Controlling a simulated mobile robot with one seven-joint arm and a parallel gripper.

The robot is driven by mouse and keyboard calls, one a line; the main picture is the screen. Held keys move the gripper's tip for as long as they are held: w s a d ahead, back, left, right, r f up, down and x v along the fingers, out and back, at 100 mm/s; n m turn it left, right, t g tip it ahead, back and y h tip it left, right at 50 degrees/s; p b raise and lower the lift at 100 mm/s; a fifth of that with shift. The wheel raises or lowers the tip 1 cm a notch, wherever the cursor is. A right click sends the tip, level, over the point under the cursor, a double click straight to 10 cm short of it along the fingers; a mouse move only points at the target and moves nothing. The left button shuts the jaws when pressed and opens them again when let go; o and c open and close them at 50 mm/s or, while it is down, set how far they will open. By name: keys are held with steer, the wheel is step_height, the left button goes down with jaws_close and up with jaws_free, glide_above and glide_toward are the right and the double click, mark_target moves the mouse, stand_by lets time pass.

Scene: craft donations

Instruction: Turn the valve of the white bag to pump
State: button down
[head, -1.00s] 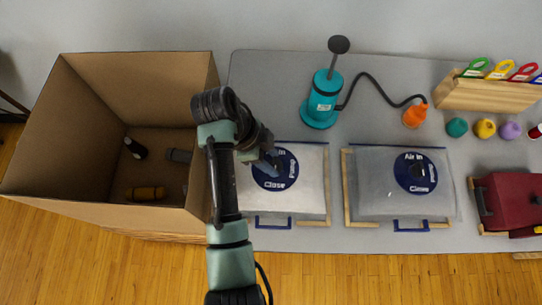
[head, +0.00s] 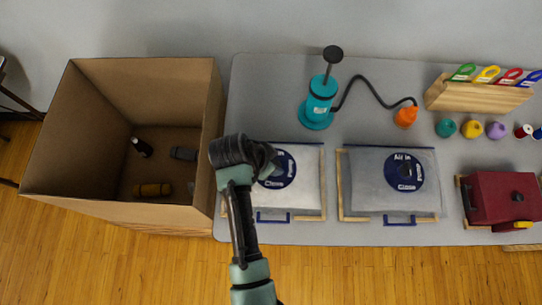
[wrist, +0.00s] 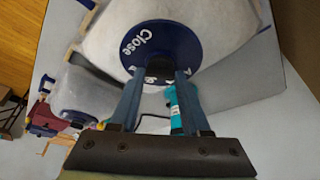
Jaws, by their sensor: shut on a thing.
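The white bag (head: 311,190) lies flat on the grey table, on the left of two bags. Its round dark blue valve (head: 284,172) has white lettering, partly hidden by my arm in the head view. In the wrist view the valve disc (wrist: 160,42) shows "Close" on its left side, with more lettering near my fingers. My gripper (wrist: 163,76) reaches down to the disc, its two blue fingers shut on the valve. The bag (wrist: 108,30) surrounds the disc.
A greyer bag (head: 365,190) with a similar valve lies to the right. A teal pump (head: 318,105) with a black hose stands behind. A deep cardboard box (head: 95,110) stands close on the left. A dark red case (head: 500,198) is far right.

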steer(key=n+p, duration=0.1)
steer(key=n, duration=0.1)
steer(key=n+y+p, duration=0.1)
steer(key=n+t+p, duration=0.1)
steer(key=n, duration=0.1)
steer(key=shift+s+d+r+n+y, duration=0.2)
steer(key=shift+d+n+y, duration=0.1)
steer(key=shift+y, duration=0.1)
steer(key=shift+d+f+n+t+y+p, duration=0.15)
steer(key=shift+n+y+p, duration=0.3)
steer(key=shift+n, duration=0.55)
steer(key=shift+a+f+n+t+y+p, duration=0.15)
steer(key=shift+n+y+p, duration=0.3)
steer(key=shift+n, duration=0.55)
steer(key=shift+d+r, duration=0.1)
steer(key=shift+c, duration=1.8)
jaws_free()
steer(key=v, duration=1.3)
steer(key=shift+b, duration=0.3)
steer(key=shift+w, duration=0.2)
